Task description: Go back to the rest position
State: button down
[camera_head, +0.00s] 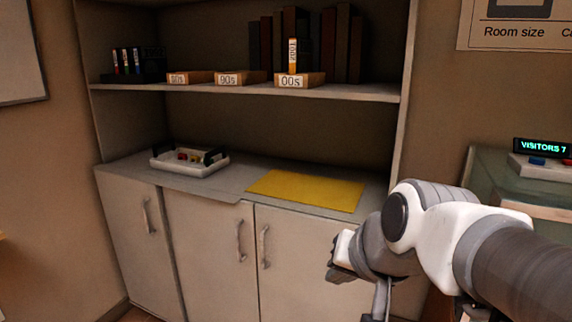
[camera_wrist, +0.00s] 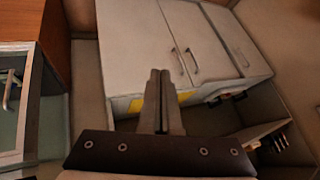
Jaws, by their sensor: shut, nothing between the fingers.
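My gripper (camera_wrist: 160,75) shows in the wrist view with its two fingers together and nothing between them. Behind the fingers are the cabinet doors, and parts of the yellow mat show on either side of them. In the head view my arm reaches in from the right, and its end hangs in front of the cabinet's right part, to the right of and nearer than the yellow mat (camera_head: 310,190). The fingertips are hard to make out there. My gripper appears clear of the cabinet.
A white tray (camera_head: 189,172) with small coloured items stands on the cabinet counter (camera_head: 228,177). The shelf above (camera_head: 245,90) holds labelled wooden blocks, dark books and a dark rack. A case with a "VISITORS 7" display (camera_head: 542,147) stands at the right.

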jog(key=s+d+f+n+g+h, duration=0.2)
jog(key=s+d+f+n, duration=0.15)
jog(key=s+d, duration=0.45)
notch_tip(320, 180, up, 18)
jog(key=s+a+p, duration=0.1)
jog(key=p, duration=1.8)
jog(key=shift+a, duration=0.4)
